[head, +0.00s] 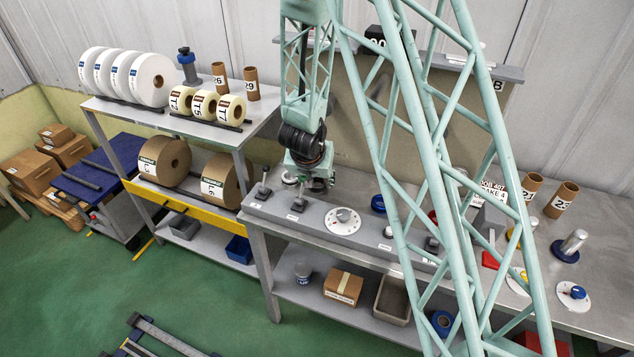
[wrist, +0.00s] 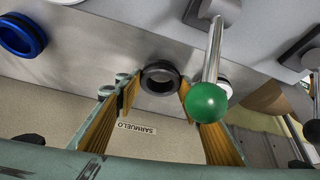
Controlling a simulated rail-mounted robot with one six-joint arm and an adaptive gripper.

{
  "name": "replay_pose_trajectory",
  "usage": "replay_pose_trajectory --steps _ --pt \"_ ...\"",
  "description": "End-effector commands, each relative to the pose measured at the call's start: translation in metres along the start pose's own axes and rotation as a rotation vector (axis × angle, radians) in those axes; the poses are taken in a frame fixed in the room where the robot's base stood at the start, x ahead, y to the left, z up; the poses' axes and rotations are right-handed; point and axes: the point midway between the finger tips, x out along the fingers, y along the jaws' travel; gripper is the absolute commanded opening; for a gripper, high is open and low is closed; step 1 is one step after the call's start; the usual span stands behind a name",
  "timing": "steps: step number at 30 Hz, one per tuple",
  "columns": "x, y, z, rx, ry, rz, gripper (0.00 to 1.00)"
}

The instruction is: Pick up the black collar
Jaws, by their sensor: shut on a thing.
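The black collar (wrist: 160,77) shows in the wrist view as a dark ring with a grey centre, between my two fingertips. My gripper (wrist: 157,90) is shut on it, with one orange-ribbed finger pad at each side. In the head view my gripper (head: 308,181) is low over the back left of the grey panel (head: 318,215); the collar cannot be made out clearly there. I cannot tell whether the collar touches the surface below it.
A lever with a green ball knob (wrist: 207,102) stands close beside my right finger in the wrist view. A blue ring (wrist: 22,36) lies at upper left. In the head view, black-based levers (head: 297,204) and a white dial (head: 343,221) are near my gripper.

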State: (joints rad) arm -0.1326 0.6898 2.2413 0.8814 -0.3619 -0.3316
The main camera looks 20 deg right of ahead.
Motion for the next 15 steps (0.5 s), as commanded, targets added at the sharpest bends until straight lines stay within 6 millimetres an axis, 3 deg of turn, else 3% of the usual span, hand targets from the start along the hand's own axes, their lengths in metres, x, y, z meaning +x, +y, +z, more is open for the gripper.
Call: replay_pose_trajectory --steps 15 --pt "-0.052 0.0 -0.031 0.002 0.002 -0.001 0.24"
